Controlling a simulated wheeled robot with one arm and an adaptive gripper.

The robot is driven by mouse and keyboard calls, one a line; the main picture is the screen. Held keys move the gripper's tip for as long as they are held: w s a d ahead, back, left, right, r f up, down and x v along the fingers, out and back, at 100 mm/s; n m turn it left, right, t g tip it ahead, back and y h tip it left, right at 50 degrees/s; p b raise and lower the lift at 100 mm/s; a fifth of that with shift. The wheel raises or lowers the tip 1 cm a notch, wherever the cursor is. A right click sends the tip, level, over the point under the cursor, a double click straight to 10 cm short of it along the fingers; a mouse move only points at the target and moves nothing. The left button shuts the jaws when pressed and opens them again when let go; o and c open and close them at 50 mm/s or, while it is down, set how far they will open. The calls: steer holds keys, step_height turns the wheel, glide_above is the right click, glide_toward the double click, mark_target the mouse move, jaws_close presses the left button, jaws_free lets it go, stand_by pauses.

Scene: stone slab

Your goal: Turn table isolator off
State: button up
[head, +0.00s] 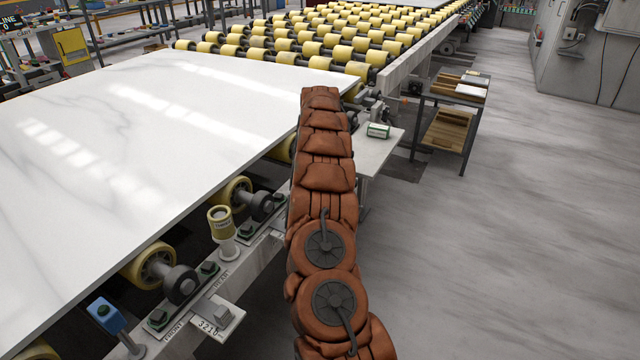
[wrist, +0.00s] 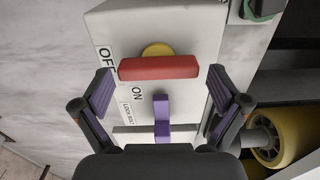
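The table isolator (wrist: 205,20) is a pale grey box in the wrist view, below my gripper. Its red bar handle (wrist: 158,68) lies crosswise in the picture over a yellow disc (wrist: 158,49). An OFF label (wrist: 105,58) is near the handle's left end, and an ON label (wrist: 137,93) is just below the handle. A purple bolt-like piece (wrist: 162,105) sits below, near a label reading LOCK BOLT. My gripper (wrist: 160,84) is open, with one finger on each side of the handle; no contact is visible. In the head view my arm hides the gripper, and I cannot make out the isolator.
A large white slab (head: 150,130) lies on the roller table at left. A yellow roller (wrist: 268,140) is right of my gripper. A small green-and-white box (head: 378,130) stands on a plate right of my arm. A shelf stand (head: 450,125) is beyond; the right floor is free.

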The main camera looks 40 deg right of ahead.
steer(key=shift+d+r, duration=0.1)
step_height(320, 180, up, 12)
stand_by(1.0)
stand_by(1.0)
